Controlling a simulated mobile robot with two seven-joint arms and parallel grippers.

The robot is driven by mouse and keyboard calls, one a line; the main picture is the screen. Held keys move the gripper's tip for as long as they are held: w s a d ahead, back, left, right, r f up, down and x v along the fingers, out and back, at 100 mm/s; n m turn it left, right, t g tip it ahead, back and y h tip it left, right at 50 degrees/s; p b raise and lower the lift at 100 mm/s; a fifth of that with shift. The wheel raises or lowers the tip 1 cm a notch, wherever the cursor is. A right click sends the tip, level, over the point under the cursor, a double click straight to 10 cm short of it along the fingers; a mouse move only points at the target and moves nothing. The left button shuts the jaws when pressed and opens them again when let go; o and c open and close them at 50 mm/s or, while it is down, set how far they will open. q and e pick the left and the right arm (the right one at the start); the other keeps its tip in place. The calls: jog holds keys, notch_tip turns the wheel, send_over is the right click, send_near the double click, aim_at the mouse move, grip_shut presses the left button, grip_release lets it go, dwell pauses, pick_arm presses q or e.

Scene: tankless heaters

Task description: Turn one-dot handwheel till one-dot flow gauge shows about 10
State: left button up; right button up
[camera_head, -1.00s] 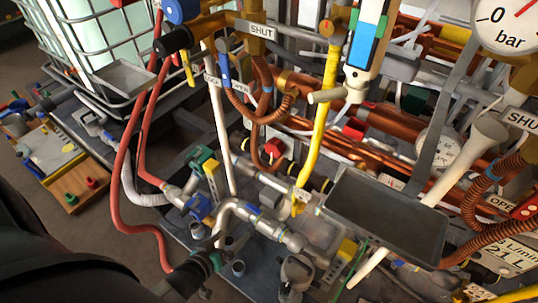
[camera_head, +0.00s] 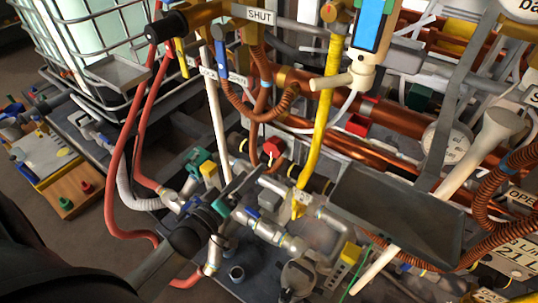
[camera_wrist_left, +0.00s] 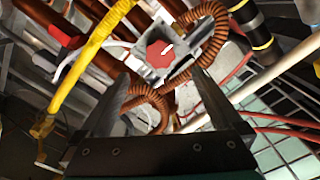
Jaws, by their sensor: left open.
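My left gripper (camera_head: 243,180) reaches in from the lower left in the head view, its fingers pointing up toward the pipes. In the left wrist view, the two fingers of this gripper (camera_wrist_left: 163,85) stand apart with nothing between them. A red many-sided knob (camera_wrist_left: 160,52) with a white mark lies beyond the fingertips, apart from them. A red knob (camera_head: 271,148) also shows just beyond the gripper in the head view. I cannot make out a one-dot mark on either. A round white gauge (camera_head: 447,142) is partly hidden behind a grey strap; its reading is not legible. My right gripper is not in view.
A yellow pipe (camera_head: 322,115) and a white pipe (camera_head: 217,120) stand close by the gripper. Red hoses (camera_head: 120,165) hang at the left. A dark tray (camera_head: 395,215) juts out at right. Corrugated copper hoses (camera_wrist_left: 207,40) surround the red knob in the wrist view.

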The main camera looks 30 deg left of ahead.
aim_at(271, 150)
pick_arm(q)
jog(key=w, duration=0.2)
jog(key=w+b, duration=0.1)
jog(key=w, duration=0.2)
jog(key=w+d+b, duration=0.1)
jog(key=w, duration=0.1)
jog(key=shift+w, duration=0.2)
jog(key=shift+w+d+b, duration=0.15)
jog(key=shift+w+b, duration=0.4)
jog(key=shift+w, duration=0.45)
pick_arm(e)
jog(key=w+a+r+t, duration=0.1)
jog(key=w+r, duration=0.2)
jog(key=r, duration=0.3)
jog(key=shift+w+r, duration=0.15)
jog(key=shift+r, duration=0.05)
pick_arm(q)
jog(key=c, duration=1.4)
jog(key=shift+o, duration=0.2)
